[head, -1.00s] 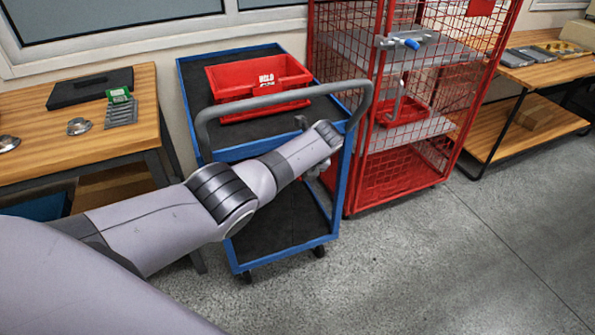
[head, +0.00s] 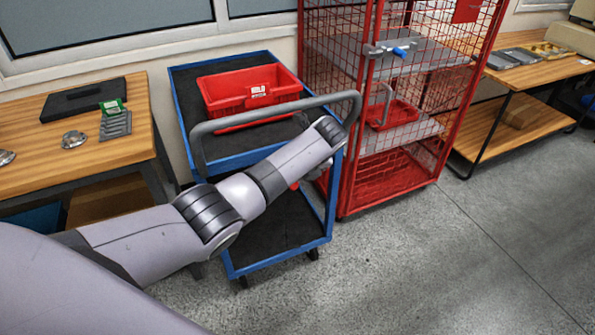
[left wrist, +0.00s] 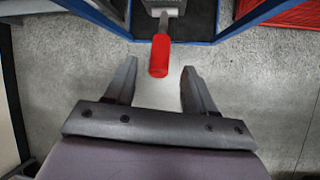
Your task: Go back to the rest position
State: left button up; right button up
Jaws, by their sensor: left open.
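My left arm reaches from the lower left across the front of the blue cart (head: 330,215) in the head view. Its wrist is near the cart's grey push handle, and the gripper itself is hidden behind the arm there. My right gripper is in neither view.
A red bin (head: 225,91) sits on the cart's top shelf. The red mesh cage (head: 342,190) stands right of the cart. A wooden table (head: 60,150) with small parts is at left, another bench (head: 540,75) at far right. The floor at lower right is clear.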

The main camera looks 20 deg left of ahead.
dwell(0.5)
pick_arm(q)
jog(key=s+d+f+n+h, duration=0.25)
jog(key=s+f+n, duration=0.3)
jog(key=s, duration=0.35)
jog(key=s+d+f+n+h, duration=0.2)
jog(key=s+d+f+n, duration=0.15)
jog(key=s+n, duration=0.35)
jog(key=s+a+r+n+h, duration=0.1)
jog(key=s+r+n, duration=0.3)
jog(key=s+n, duration=0.5)
jog(key=s+a+r+n, duration=0.25)
jog(key=s+n, duration=0.25)
jog(key=s, duration=0.8)
jog(key=w+d+f+t+h, duration=0.2)
jog(key=w+d+f+t, duration=0.1)
jog(key=w+f+t, duration=0.3)
notch_tip(320, 180, down, 3)
jog(key=shift+w+d+r+m+t, duration=0.25)
jog(key=shift+m+t, duration=0.2)
jog(key=shift+t, duration=0.35)
